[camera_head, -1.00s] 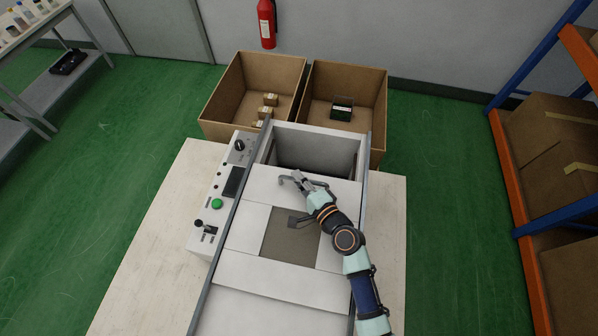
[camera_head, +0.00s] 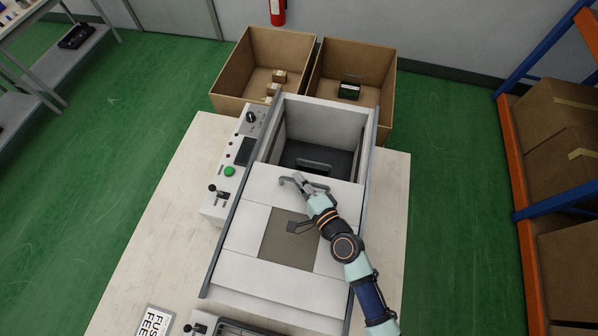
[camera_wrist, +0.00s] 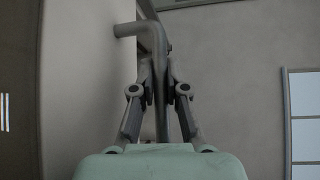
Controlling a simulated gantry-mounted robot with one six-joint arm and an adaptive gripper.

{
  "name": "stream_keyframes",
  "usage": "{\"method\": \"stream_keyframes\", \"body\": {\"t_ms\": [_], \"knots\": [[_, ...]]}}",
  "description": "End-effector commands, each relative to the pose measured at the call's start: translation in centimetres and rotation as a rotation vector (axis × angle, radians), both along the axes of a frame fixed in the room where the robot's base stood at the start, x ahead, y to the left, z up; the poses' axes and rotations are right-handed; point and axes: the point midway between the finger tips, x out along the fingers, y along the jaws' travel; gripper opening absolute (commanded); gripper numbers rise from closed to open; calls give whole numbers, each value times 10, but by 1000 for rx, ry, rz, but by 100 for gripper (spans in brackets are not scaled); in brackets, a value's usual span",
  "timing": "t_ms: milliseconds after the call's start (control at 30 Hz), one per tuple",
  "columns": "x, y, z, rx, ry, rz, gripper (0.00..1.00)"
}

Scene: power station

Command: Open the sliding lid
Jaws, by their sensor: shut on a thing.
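The sliding lid (camera_head: 240,233) is a white panel with a dark window, lying between two grey rails on the machine. Its grey bar handle (camera_head: 318,186) is near the lid's far edge. My gripper (camera_head: 299,181) is shut on this handle. In the wrist view the fingers of my gripper (camera_wrist: 160,80) close around the handle bar (camera_wrist: 140,29). Beyond the lid's far edge the machine's chamber (camera_head: 320,130) is uncovered, and a dark object with a handle (camera_head: 314,166) shows inside. The part of the chamber under the lid is hidden.
A control panel (camera_head: 232,170) with a green button and levers runs along the machine's left side. Two cardboard boxes (camera_head: 228,75) with small items stand behind it. A shelf rack (camera_head: 510,160) with boxes is at the right. A sign (camera_head: 153,322) lies front left.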

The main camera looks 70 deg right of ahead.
Motion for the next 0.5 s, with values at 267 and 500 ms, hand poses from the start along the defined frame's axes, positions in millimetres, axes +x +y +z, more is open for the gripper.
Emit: {"method": "stream_keyframes", "body": {"t_ms": [267, 500], "knots": [[0, 0, 1, -1, -1, -1, 39], [-2, 1, 0, 0, 0, -1, 39]]}}
